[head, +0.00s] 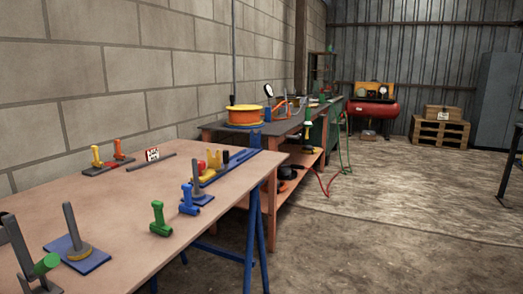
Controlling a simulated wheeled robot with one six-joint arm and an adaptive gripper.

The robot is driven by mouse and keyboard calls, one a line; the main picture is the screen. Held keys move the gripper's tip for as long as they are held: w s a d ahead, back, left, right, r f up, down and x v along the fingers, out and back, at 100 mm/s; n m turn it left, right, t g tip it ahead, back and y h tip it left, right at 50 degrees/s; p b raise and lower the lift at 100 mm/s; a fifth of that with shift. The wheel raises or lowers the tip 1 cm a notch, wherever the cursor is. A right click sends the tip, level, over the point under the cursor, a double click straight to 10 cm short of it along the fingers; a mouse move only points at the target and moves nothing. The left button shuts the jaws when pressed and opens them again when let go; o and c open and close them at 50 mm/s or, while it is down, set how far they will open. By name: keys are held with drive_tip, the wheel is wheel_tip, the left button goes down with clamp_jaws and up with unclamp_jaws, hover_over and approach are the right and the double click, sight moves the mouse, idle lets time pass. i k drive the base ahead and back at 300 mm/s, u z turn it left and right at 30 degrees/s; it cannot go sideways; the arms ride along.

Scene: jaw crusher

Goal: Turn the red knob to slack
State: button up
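A small red rounded part (201,166), which looks like the red knob, shows beside a yellow forked piece (214,160) near the far right end of the wooden-topped table (120,190). A red handle (118,150) also stands on a dark base at the table's back edge. My gripper is not in view.
A yellow handle (97,157) and small sign (152,155) stand at the back.

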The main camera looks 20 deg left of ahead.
sight(201, 165)
drive_tip(key=u, duration=0.05)
drive_tip(key=i, duration=0.95)
drive_tip(key=u, duration=1)
drive_tip(key=i, duration=0.75)
drive_tip(key=u, duration=0.8)
